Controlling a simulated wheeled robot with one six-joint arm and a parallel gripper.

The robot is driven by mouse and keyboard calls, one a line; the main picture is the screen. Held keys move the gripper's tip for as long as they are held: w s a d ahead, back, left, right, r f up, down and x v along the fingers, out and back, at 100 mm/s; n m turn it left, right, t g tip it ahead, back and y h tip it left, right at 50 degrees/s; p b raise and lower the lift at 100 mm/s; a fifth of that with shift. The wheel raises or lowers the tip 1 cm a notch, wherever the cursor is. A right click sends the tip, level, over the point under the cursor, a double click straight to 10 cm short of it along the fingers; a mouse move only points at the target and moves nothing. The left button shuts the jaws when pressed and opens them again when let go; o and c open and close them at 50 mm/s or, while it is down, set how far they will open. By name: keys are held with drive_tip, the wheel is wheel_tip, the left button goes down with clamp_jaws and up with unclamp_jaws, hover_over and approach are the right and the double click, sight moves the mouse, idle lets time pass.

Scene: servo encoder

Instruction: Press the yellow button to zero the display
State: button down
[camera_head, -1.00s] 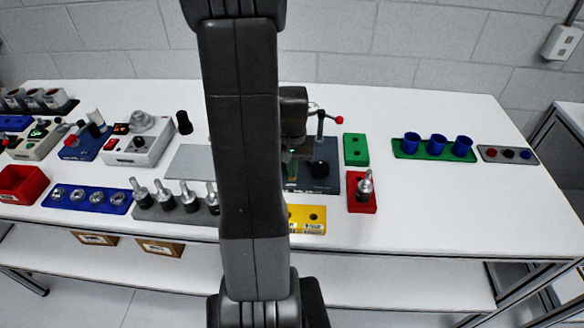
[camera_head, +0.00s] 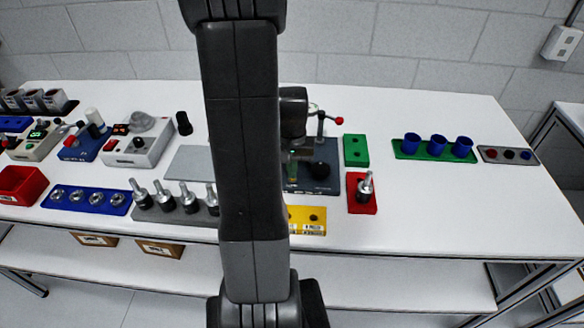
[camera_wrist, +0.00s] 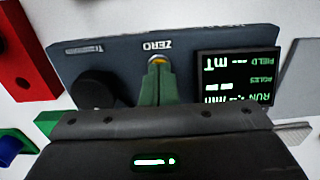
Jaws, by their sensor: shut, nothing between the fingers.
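The yellow button (camera_wrist: 157,59) shows in the wrist view just beyond my fingertips, under an upside-down ZERO label on a dark blue-grey device (camera_wrist: 120,58). My gripper (camera_wrist: 158,70) has green fingers, shut together and empty. Its tips overlap the button's near edge in the picture; I cannot tell whether they touch it. In the head view the device (camera_head: 325,180) is partly hidden by my arm, and the button cannot be made out.
A black knob (camera_wrist: 97,88) stands left of my fingers on the device. In the head view, a red block with a metal-topped part (camera_head: 362,205), a green block (camera_head: 355,150) and a yellow block (camera_head: 312,222) lie around the device. The table's right front is clear.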

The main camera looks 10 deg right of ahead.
wheel_tip(320, 180, up, 13)
idle(0.3)
idle(0.7)
